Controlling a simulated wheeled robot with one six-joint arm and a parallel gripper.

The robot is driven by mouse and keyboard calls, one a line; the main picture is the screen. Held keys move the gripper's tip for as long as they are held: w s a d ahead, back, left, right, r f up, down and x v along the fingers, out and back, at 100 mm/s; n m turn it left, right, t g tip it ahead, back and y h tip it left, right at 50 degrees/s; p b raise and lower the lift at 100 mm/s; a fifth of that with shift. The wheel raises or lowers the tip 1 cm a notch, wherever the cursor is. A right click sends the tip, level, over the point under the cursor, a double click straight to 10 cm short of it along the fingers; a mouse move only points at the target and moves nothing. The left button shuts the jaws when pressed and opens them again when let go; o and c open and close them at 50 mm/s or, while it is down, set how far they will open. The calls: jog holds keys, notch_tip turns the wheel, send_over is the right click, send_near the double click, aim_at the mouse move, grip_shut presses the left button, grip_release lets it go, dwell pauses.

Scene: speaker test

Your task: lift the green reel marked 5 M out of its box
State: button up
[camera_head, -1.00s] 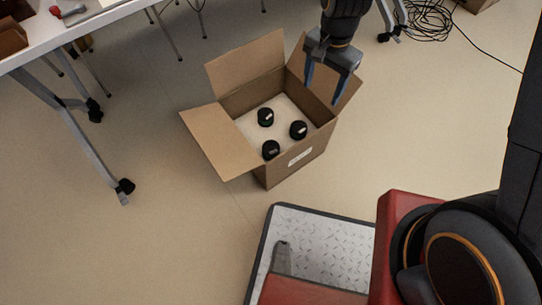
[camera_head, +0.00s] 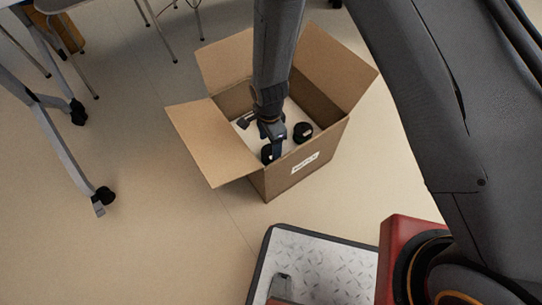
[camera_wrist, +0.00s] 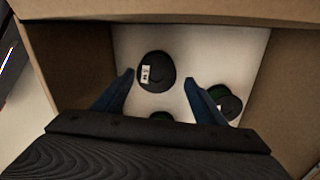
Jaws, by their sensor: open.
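My gripper (camera_head: 271,138) points down inside the cardboard box (camera_head: 318,170), its two blue fingers apart and empty. In the wrist view, a black-topped reel (camera_wrist: 157,72) with a small white label lies ahead between the fingertips (camera_wrist: 159,76). A second reel (camera_wrist: 226,102), showing some green below its dark top, sits beside the right finger. A third (camera_wrist: 161,116) is mostly hidden by the gripper body, with a hint of green. The labels are too small to read surely. In the head view, two reels show, at right (camera_head: 303,132) and front (camera_head: 267,154); my arm hides the other.
The box flaps stand open, with the left flap (camera_head: 212,140) folded outward. The box walls (camera_wrist: 75,62) enclose the gripper closely. A table leg with a caster (camera_head: 103,196) stands to the left, and chair legs are behind.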

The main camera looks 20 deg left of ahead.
aim_at(271, 151)
jog(key=shift+s+d+f+b, duration=0.15)
jog(key=shift+f+b, duration=0.6)
jog(key=shift+f, duration=0.65)
jog(key=shift+d+f+b, duration=0.1)
jog(key=shift+f+b, duration=0.65)
jog(key=shift+f, duration=0.6)
jog(key=shift+r, duration=0.1)
jog(key=shift+c, duration=0.2)
jog(key=c, duration=0.8)
notch_tip(271, 151, up, 10)
jog(key=p, duration=0.4)
jog(key=shift+d, duration=0.1)
